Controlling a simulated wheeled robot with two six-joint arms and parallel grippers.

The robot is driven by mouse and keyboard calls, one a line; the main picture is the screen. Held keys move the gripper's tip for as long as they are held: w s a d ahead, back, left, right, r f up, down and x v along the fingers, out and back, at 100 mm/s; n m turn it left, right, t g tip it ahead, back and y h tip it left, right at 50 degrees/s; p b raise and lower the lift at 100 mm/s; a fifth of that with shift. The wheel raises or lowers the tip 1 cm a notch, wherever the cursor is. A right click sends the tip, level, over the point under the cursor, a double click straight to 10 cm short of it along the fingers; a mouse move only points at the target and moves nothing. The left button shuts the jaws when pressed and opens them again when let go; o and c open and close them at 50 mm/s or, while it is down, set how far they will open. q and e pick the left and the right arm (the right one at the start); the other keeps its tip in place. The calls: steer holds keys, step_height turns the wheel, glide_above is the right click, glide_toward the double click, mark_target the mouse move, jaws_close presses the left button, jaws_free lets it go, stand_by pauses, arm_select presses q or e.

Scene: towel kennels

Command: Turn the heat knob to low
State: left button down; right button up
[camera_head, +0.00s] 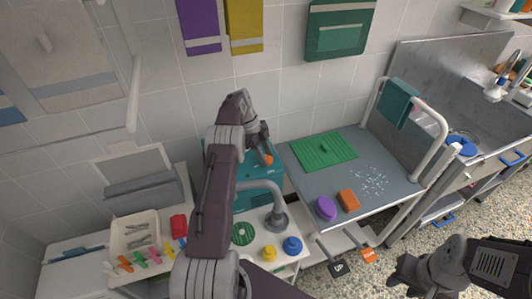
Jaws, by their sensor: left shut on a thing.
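A teal box-like unit (274,178) stands against the tiled wall, partly hidden behind my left arm. A small orange knob (268,160) shows at it, just below my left gripper (264,149). The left gripper is shut on the orange knob, with its fingers reaching down over it. The knob's setting and any low mark are too small to read. My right gripper (398,276) hangs at the lower right over the floor, away from the unit. Its fingers are too dark and small to tell open from shut.
A tray of tools (122,226) is at left, a sink (470,120) at right.

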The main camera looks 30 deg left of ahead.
mark_target(267, 158)
arm_select(q)
steer(key=shift+m, duration=0.3)
steer(key=c, duration=0.9)
jaws_free()
steer(key=shift+a, duration=0.1)
steer(key=r, duration=0.4)
steer(key=shift+w+d+r+b, duration=0.1)
steer(key=shift+d+r+b, duration=0.05)
steer(key=shift+d+b, duration=0.2)
steer(key=d+r+b, duration=0.2)
steer(key=d+r, duration=0.4)
steer(key=d, duration=0.5)
steer(key=shift+r, duration=0.4)
